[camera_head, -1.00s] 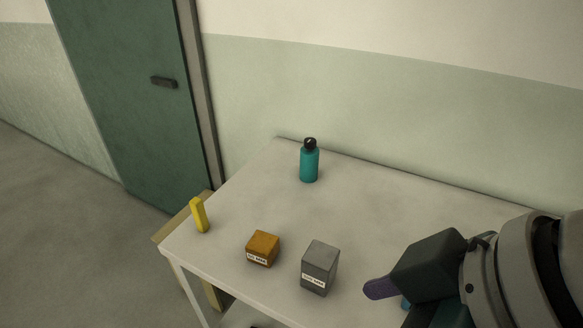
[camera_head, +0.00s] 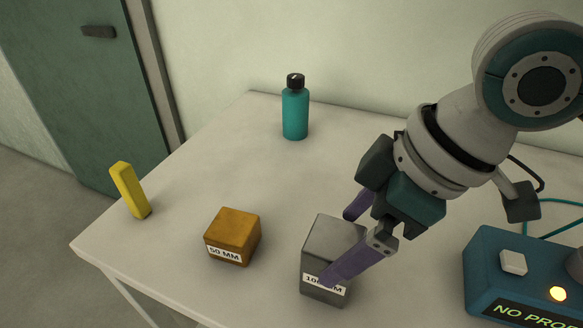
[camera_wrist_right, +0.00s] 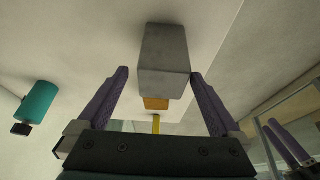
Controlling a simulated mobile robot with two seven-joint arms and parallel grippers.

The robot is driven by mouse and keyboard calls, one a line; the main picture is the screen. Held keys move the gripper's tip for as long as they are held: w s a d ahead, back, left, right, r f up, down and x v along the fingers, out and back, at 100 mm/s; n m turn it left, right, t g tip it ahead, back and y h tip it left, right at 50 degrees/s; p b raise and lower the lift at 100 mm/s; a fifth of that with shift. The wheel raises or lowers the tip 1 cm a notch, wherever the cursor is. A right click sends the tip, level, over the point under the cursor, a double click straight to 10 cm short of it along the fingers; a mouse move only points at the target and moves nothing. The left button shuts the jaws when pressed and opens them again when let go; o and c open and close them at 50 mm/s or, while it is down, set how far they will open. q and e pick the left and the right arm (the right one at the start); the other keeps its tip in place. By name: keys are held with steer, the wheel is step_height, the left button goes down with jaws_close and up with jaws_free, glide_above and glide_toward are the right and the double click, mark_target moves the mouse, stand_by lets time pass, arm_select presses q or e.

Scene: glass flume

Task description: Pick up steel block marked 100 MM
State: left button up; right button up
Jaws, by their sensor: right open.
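The steel block (camera_head: 338,238) is a grey upright block with a white label, partly covered, reading "10…". It stands near the table's front edge. My right gripper (camera_head: 337,247) is open at it, one purple finger across its labelled front, the other by its far side. In the right wrist view, which is upside down, the block (camera_wrist_right: 165,52) lies ahead between the two fingertips (camera_wrist_right: 160,73), close to the right one. Contact cannot be told. Purple finger shapes at that view's right edge seem to be my left gripper (camera_wrist_right: 289,143); its opening is unclear.
An orange block (camera_head: 233,235) marked 50 MM stands left of the steel block. A yellow piece (camera_head: 130,190) stands at the table's left edge. A teal bottle (camera_head: 295,114) stands behind. A blue box (camera_head: 525,275) with a lit button is at right. The white table (camera_head: 200,180) is clear between them.

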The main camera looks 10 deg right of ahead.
steer(key=x, duration=0.2)
steer(key=b+x, duration=0.1)
steer(key=x, duration=0.4)
steer(key=shift+s+a+f, duration=0.1)
steer(key=shift+s+f, duration=0.1)
steer(key=shift+f, duration=0.1)
jaws_close()
steer(key=shift+r, duration=0.15)
stand_by(0.6)
